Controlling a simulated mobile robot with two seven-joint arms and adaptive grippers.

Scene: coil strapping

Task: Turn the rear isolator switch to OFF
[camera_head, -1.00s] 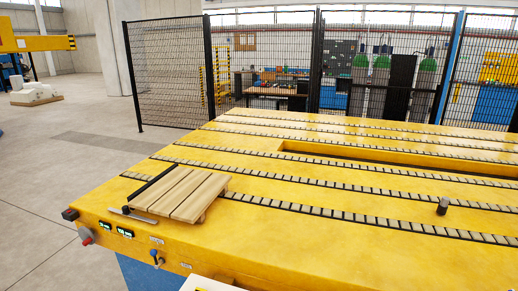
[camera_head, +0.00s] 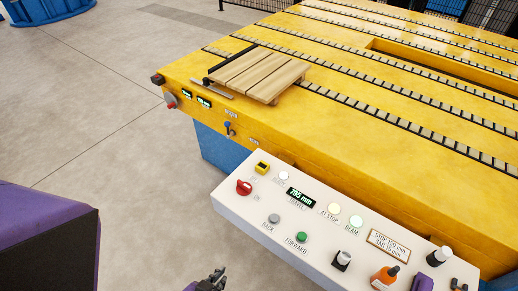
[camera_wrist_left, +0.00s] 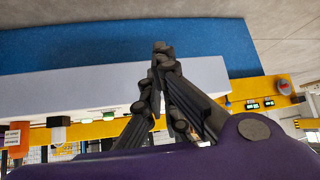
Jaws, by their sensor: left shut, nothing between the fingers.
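A red rotary switch (camera_head: 244,187) with small lettering beside it sits at the left end of the white control panel. A second switch with a red knob (camera_head: 170,101) is on the yellow table's front edge near its left corner; it also shows in the left wrist view (camera_wrist_left: 284,87). I cannot tell from the lettering which is the rear isolator. My left gripper (camera_head: 215,278) is at the bottom edge of the head view, in front of the panel and clear of both switches. In the left wrist view its dark fingers (camera_wrist_left: 160,52) are together and empty.
A wooden pallet (camera_head: 262,72) lies on the yellow table (camera_head: 360,125). A small blue lever (camera_head: 228,128) is on its front edge. The floor left is open.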

